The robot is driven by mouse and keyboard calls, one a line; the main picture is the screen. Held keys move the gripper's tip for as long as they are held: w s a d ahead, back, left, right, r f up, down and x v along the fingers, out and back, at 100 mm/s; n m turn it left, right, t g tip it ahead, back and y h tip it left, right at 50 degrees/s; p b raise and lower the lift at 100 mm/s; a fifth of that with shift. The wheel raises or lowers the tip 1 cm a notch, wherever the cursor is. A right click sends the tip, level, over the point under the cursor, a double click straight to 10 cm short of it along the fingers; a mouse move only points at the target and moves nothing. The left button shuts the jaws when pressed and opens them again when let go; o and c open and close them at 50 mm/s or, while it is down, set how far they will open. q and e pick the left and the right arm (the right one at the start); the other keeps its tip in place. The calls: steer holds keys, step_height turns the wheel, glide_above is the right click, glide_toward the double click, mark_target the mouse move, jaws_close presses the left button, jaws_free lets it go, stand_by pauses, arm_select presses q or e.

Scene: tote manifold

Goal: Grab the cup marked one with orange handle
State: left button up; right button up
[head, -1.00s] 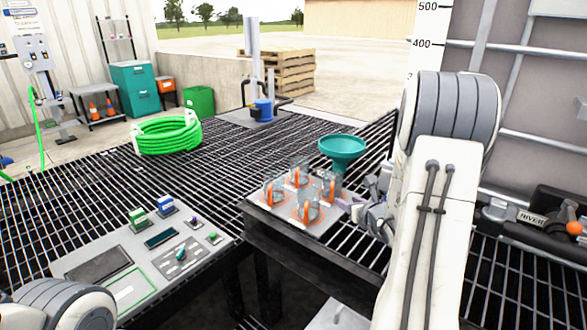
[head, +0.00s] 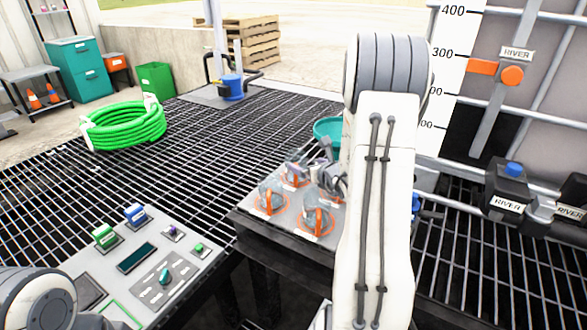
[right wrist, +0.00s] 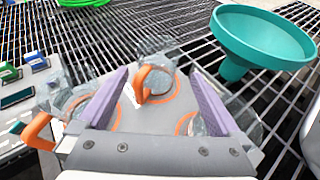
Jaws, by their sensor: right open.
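Several clear cups with orange handles stand on a grey board with orange rings. In the head view one is at the left (head: 271,199), one at the front (head: 316,217) and one at the back (head: 294,172); my right gripper partly hides the rest. No number on them is legible. My right gripper (head: 326,168) is over the back of the board, jaws open. In the right wrist view its purple fingers (right wrist: 160,72) are spread, and a cup's orange handle (right wrist: 143,84) shows in the gap, not gripped. Another orange handle (right wrist: 38,132) is at the left. My left gripper is out of view.
A teal funnel (right wrist: 262,38) stands close beyond the cups, to the right in the wrist view. A control panel (head: 150,262) lies left of the cup board. A green hose coil (head: 124,127) rests on the grating. Valves marked RIVER (head: 508,190) are at the right.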

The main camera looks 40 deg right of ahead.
mark_target(300, 163)
steer(key=x, duration=0.8)
steer(key=shift+w+a+f+p, duration=0.1)
steer(key=shift+a+f+p, duration=0.05)
steer(key=shift+f+p, duration=0.15)
steer(key=shift+r, duration=0.1)
steer(key=c, duration=1.1)
